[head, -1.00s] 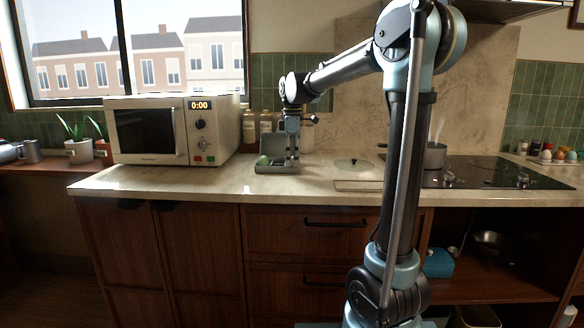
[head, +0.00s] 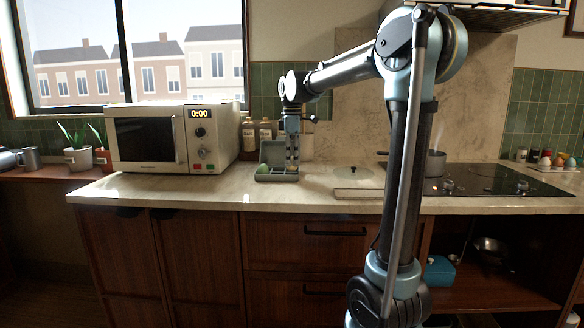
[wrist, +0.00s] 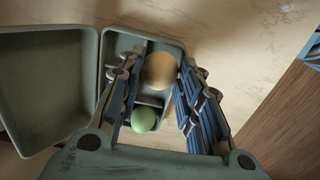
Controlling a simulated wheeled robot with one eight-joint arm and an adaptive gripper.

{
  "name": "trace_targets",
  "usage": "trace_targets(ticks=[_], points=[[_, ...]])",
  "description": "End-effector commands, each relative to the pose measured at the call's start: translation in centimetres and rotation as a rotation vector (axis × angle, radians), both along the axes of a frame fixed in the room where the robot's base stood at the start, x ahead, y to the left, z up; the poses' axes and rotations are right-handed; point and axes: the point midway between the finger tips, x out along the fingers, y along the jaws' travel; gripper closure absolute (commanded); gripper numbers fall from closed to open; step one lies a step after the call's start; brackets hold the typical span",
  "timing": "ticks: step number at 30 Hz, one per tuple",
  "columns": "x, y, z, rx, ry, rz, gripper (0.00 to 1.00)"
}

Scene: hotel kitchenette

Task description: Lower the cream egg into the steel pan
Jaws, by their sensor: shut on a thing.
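The cream egg (wrist: 159,70) shows in the wrist view between the fingers of my gripper (wrist: 162,84), which is shut on it. My gripper (head: 292,168) points down at the grey egg box (head: 277,178) on the counter. The box also shows in the wrist view (wrist: 113,45), with its lid open to the left. A green egg (wrist: 144,119) lies in the box just below the cream egg in the picture. In the head view the fingers hide the cream egg. The steel pan (head: 435,163) stands on the hob to the right, partly behind my arm, with steam above it.
A glass lid (head: 353,172) and a flat tray (head: 358,193) lie on the counter between the box and the hob (head: 490,180). A microwave (head: 170,140) stands left of the box, and jars (head: 257,135) stand behind it.

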Motion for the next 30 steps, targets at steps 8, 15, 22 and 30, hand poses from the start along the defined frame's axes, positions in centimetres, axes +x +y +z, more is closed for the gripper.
trace_targets(ticks=[8,15,22,30], points=[[0.0,0.0,4.9,0.0,0.0,0.0,0.75],[0.1,-0.4,7.0,0.0,0.0,-0.001,0.75],[0.6,-2.9,8.1,0.0,0.0,-0.003,0.75],[1.2,-7.0,9.4,0.0,0.0,-0.004,0.75]])
